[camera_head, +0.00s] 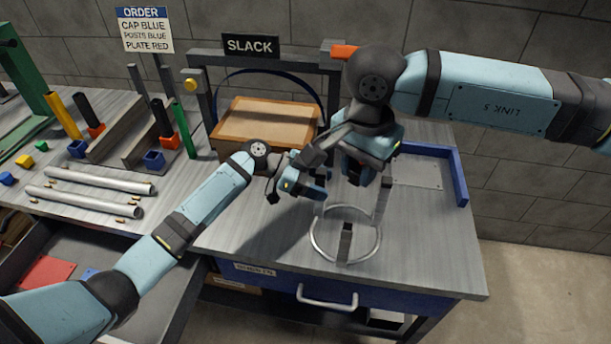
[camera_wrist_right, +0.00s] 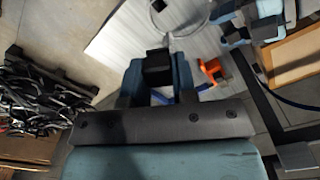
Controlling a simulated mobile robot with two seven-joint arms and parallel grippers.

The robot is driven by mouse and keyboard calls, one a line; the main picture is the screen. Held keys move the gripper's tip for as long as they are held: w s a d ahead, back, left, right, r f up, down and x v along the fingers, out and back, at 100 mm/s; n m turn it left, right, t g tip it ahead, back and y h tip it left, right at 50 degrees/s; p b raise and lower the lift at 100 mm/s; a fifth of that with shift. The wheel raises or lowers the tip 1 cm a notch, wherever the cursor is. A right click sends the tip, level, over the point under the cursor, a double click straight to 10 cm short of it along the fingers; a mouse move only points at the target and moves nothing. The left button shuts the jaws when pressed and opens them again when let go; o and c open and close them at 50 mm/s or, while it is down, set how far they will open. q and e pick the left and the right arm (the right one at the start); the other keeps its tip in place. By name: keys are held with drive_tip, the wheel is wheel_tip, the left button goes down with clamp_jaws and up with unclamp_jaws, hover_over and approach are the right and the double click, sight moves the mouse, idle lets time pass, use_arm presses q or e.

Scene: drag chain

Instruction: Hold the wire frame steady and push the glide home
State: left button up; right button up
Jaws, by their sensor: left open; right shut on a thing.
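The wire frame (camera_head: 314,243) is a silver ring with grey uprights, standing on the grey bench. A dark block (camera_head: 346,240) sits at its near side; the ring also shows in the right wrist view (camera_wrist_right: 205,22). My right gripper (camera_head: 358,172) points down above the far side of the frame. In the right wrist view its blue fingers are shut on a small black piece, which looks like the glide (camera_wrist_right: 157,68). My left gripper (camera_head: 305,185) is open at the frame's upper left, close to an upright; whether it touches is unclear. My right gripper partly hides the frame's far side.
A SLACK gantry (camera_head: 250,46) with a wooden box (camera_head: 268,122) stands behind. A blue-edged tray (camera_head: 458,178) lies at right. Silver tubes (camera_head: 85,200) and coloured parts lie at left. The bench's front right is clear, above a blue drawer (camera_head: 285,285).

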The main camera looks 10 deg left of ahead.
use_arm(q)
drive_tip(key=shift+d+f, duration=0.1)
drive_tip(key=shift+d, duration=0.2)
clamp_jaws()
use_arm(e)
wheel_tip(320, 180, down, 10)
drive_tip(key=n, duration=0.6)
drive_tip(key=shift+a, duration=0.15)
drive_tip(key=shift+r, duration=0.1)
